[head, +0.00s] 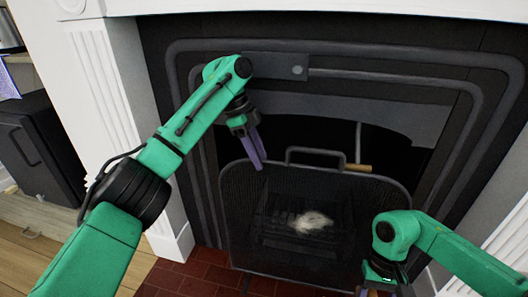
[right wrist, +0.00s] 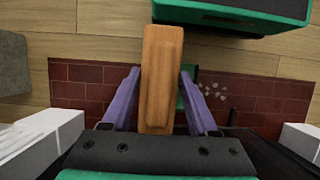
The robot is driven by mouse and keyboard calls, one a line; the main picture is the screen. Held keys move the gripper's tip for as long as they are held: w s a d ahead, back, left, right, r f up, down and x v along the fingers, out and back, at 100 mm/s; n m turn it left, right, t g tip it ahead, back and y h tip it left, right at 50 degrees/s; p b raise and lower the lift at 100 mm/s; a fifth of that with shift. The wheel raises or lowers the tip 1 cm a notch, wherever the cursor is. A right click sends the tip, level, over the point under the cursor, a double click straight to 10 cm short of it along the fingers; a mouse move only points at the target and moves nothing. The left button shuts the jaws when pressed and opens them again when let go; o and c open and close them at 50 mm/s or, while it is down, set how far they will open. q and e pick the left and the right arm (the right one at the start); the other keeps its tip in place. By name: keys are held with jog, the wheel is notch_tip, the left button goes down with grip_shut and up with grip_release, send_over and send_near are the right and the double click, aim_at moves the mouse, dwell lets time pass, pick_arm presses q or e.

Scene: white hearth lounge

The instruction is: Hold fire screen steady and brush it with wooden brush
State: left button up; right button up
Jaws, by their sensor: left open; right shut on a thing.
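The black mesh fire screen (head: 310,215) stands upright in front of the fireplace opening, with a loop handle (head: 315,152) on its top edge. A pale patch (head: 312,222) shows at its middle; I cannot tell whether it lies on the mesh or behind it. My left gripper (head: 258,162) is open, its purple fingers pointing down at the screen's top left edge; contact is unclear. My right gripper (right wrist: 160,92) is shut on the wooden brush (right wrist: 161,70), a plain brown block in the right wrist view. In the head view this gripper (head: 376,291) is low, right of the screen, mostly cut off.
A dark metal surround (head: 200,130) and white mantel columns (head: 100,85) frame the fireplace. A small wooden piece (head: 357,168) shows beside the screen handle. Red brick hearth (head: 185,280) lies below, with pale specks (right wrist: 218,90). A black cabinet (head: 42,145) stands at left.

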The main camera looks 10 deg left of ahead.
aim_at(270, 179)
pick_arm(q)
jog(key=x, duration=0.8)
grip_shut()
dwell(1.1)
